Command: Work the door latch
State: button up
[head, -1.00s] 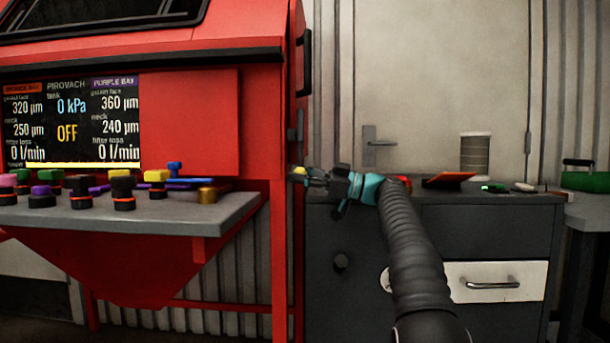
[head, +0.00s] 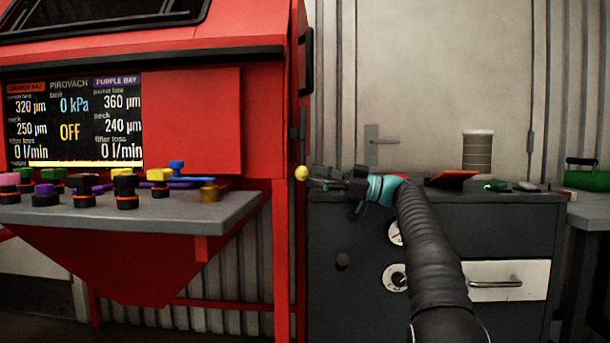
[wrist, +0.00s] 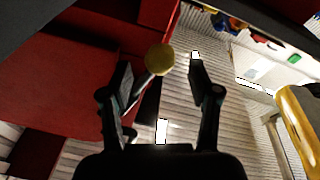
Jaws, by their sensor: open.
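A round yellow knob (head: 302,172) sits at the right side of the red cabinet (head: 190,125), just left of my gripper's tips. The wrist view shows the knob (wrist: 159,59) on a short dark stem, in front of the gap between the fingers. My gripper (head: 314,179) is open and points left at the knob. In the wrist view my gripper (wrist: 160,78) has its two dark fingers apart with nothing clamped between them. I cannot tell whether either finger touches the knob or stem.
A dark grey cabinet (head: 450,225) stands under my arm, with an orange tray (head: 454,179) and a ribbed canister (head: 477,151) on top. A shelf (head: 130,215) with several coloured knobs juts out left.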

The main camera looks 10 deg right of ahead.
jog(key=v, duration=0.8)
